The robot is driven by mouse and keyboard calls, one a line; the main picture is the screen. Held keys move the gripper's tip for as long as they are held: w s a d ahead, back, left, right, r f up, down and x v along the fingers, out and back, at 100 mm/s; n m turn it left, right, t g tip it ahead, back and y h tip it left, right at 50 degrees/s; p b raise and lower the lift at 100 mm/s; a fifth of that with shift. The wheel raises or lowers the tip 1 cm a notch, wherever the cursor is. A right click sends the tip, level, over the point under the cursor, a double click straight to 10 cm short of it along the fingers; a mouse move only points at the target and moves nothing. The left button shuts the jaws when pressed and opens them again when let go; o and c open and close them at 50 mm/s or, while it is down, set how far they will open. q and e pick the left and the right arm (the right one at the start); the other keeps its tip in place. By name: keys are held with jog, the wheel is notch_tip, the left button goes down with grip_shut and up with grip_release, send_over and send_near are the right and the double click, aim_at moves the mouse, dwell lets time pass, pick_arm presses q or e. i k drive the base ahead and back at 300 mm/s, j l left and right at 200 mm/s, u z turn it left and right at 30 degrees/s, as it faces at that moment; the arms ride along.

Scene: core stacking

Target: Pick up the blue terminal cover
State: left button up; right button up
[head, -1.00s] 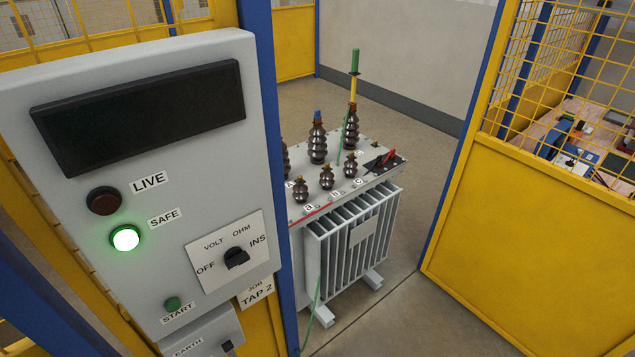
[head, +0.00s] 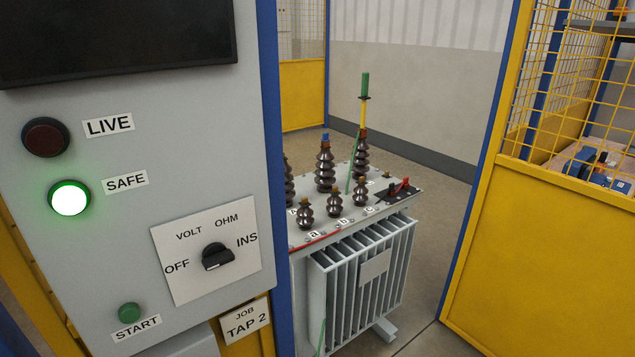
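A small blue cap, which looks like the blue terminal cover (head: 325,137), sits on top of a tall brown ribbed insulator (head: 325,170). That insulator stands on the grey transformer (head: 365,275), beyond the control panel. A green-handled stick with a yellow shaft (head: 365,87) stands upright on the insulator to its right. A green wire runs down beside it. The left part of the transformer is hidden by the panel and blue post. Neither of my grippers is in view.
The grey control panel (head: 110,210) fills the left side, with its green SAFE lamp (head: 69,198) lit and its knob (head: 217,256) below. A blue post (head: 275,180) edges it. A yellow mesh barrier (head: 540,250) stands at right. Open floor (head: 430,215) lies between.

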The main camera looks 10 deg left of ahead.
aim_at(325, 136)
jog(key=i+l+u, duration=0.2)
jog(key=i+l, duration=0.85)
